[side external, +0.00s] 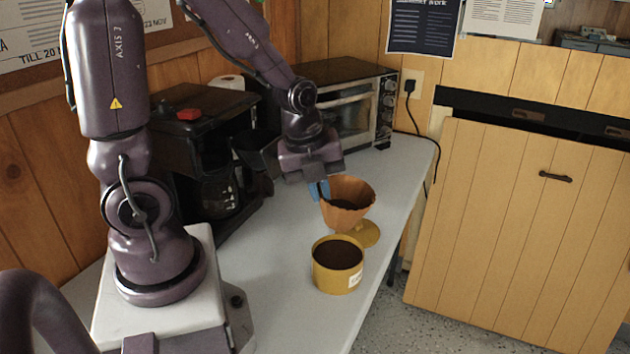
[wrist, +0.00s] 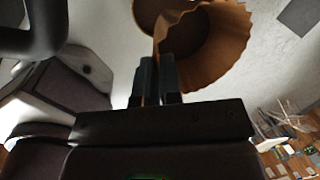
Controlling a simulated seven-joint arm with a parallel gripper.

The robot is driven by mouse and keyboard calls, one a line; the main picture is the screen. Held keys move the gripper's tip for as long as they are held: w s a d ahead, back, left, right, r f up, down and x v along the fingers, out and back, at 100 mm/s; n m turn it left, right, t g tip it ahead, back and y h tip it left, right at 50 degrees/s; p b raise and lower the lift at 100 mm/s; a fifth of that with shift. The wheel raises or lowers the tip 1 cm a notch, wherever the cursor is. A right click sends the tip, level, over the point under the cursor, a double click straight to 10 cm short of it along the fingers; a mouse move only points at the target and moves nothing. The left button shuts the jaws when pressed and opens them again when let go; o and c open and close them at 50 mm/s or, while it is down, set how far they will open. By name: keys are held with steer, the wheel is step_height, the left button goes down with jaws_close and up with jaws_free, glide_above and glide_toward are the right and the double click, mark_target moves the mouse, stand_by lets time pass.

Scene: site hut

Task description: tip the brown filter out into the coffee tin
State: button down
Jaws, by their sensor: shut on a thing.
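The brown filter (side external: 349,190) is a pleated paper cup with dark grounds inside, its mouth facing up. My gripper (side external: 319,191) is shut on its left rim and holds it above the table, just behind the coffee tin. The coffee tin (side external: 334,282) is yellow, open and upright on the table, with dark contents and a pale label. In the wrist view, the filter (wrist: 232,62) spreads to the right of my fingertips (wrist: 157,75). A brown round shape at the top edge there, partly cut off, looks like the tin.
A yellow lid (side external: 368,235) lies on the table (side external: 400,185) behind the tin, below the filter. A black coffee maker (side external: 205,140) with a glass jug stands left of my gripper. A toaster oven (side external: 350,105) stands behind. The table's right edge is close to the tin.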

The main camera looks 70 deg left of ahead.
mark_target(356, 213)
steer(key=shift+w+d+f+g+y, duration=0.2)
steer(key=shift+w+d+g+y, duration=0.4)
steer(key=shift+d+g+y, duration=0.15)
steer(key=w+d+g+y, duration=0.1)
steer(key=w+d+f+g+y, duration=0.1)
steer(key=g+y, duration=0.1)
steer(key=w+d+m+g+y, duration=0.1)
steer(key=g+y, duration=0.1)
steer(key=shift+w+d+f, duration=0.15)
steer(key=shift+w+f, duration=0.15)
steer(key=shift+f, duration=0.05)
steer(key=w+d+f+g+y, duration=0.1)
steer(key=g+y, duration=0.2)
steer(key=shift+w+d+f+y, duration=0.25)
steer(key=shift+w+d+f, duration=0.15)
steer(key=shift+r, duration=0.15)
